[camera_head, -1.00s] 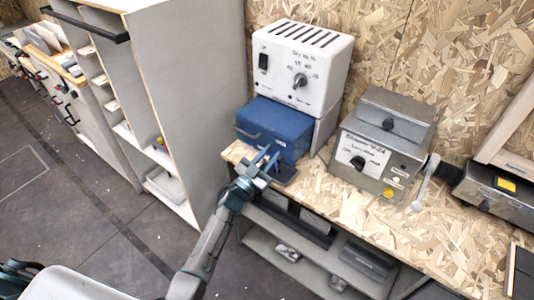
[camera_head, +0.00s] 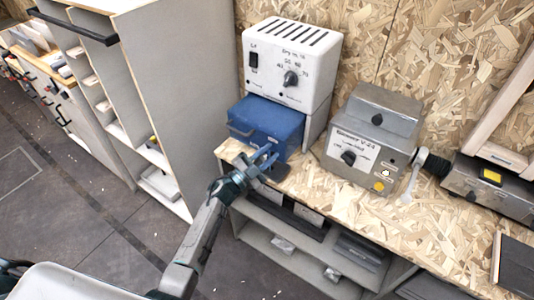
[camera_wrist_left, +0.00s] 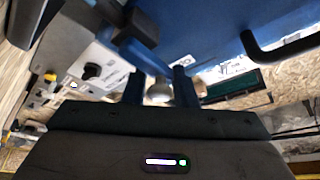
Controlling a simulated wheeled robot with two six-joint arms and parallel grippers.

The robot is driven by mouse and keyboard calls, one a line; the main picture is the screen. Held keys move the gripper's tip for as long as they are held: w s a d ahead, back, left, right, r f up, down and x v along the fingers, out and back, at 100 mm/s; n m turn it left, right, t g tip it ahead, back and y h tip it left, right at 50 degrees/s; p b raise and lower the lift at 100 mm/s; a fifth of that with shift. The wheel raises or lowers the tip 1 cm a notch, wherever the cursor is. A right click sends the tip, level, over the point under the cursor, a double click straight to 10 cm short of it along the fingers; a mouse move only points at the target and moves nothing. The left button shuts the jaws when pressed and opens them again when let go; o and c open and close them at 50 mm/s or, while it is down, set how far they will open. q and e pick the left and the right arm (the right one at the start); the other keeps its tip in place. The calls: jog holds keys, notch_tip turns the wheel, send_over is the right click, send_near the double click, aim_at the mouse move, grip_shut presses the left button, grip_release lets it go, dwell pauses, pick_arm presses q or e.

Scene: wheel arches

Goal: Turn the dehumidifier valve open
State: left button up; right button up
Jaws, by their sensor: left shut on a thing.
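The dehumidifier is a white box (camera_head: 292,62) with a switch and a dial, above a blue tank (camera_head: 268,122) with a front handle. My left gripper (camera_head: 263,158) is at the lower front of the tank. Its blue fingers also show in the left wrist view (camera_wrist_left: 160,86), with a small grey rounded part (camera_wrist_left: 159,93) between them. I take this part to be the valve; the fingers and their shadowed surroundings mostly hide it, so its angle cannot be told. The gripper is shut on it. My right gripper is not in view.
A grey metal unit (camera_head: 372,135) with a knob and a side lever (camera_head: 411,180) stands right of the dehumidifier on the chipboard bench (camera_head: 340,208). A tall shelf cabinet (camera_head: 180,90) stands close on the left. Open floor lies in front.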

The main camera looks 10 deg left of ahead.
pick_arm(q)
jog(key=shift+f, duration=0.2)
jog(key=o, duration=0.6)
jog(key=shift+o, duration=1.4)
jog(key=shift+w, duration=0.1)
jog(key=b+v, duration=0.3)
jog(key=v, duration=0.8)
jog(key=shift+w, duration=0.1)
